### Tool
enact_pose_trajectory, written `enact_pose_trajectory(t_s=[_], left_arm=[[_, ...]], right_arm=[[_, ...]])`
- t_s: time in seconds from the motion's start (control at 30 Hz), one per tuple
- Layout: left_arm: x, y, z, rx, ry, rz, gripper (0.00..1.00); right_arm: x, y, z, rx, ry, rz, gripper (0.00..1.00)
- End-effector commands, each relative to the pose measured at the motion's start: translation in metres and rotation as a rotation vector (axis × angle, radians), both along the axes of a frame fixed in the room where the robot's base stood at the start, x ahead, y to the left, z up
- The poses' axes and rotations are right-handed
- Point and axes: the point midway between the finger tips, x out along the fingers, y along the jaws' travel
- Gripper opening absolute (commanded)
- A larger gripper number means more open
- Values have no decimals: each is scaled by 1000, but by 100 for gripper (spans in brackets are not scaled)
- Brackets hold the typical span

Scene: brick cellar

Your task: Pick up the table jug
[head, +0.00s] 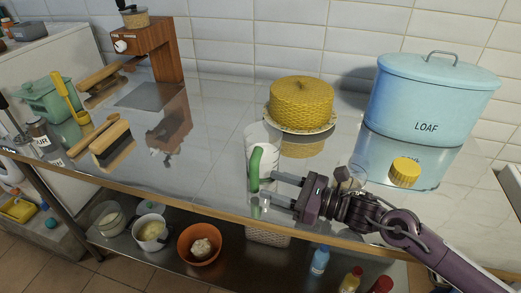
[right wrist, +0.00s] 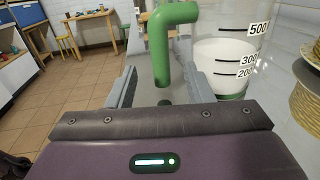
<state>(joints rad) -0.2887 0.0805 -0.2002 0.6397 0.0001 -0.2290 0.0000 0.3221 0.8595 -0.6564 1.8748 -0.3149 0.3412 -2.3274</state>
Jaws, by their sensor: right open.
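The table jug (head: 262,137) is a clear measuring jug with a green handle (head: 255,166), standing upright on the shiny steel table near its front edge. In the right wrist view the jug (right wrist: 222,60) shows black volume marks and something white in its lower part. My right gripper (head: 277,190) comes in from the right at the jug's handle and is open. In the right wrist view the green handle (right wrist: 160,60) stands between its two grey fingers, with no clear sign of a grip. My left gripper is not in view.
A yellow cake (head: 301,102) on a plate stands behind the jug. A blue LOAF bin (head: 425,100) and a yellow lid-like piece (head: 404,172) are to the right. A wooden coffee machine (head: 152,48) and brushes (head: 112,143) are left. Bowls, including an orange one (head: 186,242), sit below.

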Motion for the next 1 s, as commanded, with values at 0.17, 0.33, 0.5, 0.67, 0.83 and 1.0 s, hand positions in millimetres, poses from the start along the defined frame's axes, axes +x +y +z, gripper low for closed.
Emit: enact_pose_trajectory(t_s=[0.17,0.33,0.5,0.67,0.83,1.0], left_arm=[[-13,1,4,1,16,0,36],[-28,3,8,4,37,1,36],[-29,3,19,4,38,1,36],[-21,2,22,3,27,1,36],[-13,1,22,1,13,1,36],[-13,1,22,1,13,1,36]], right_arm=[[8,15,2,4,-3,1,47],[16,30,2,3,-1,1,47],[28,52,3,4,-1,1,47],[35,67,-1,1,0,1,47],[36,69,-2,0,-1,1,47],[36,69,-2,0,-1,1,36]])
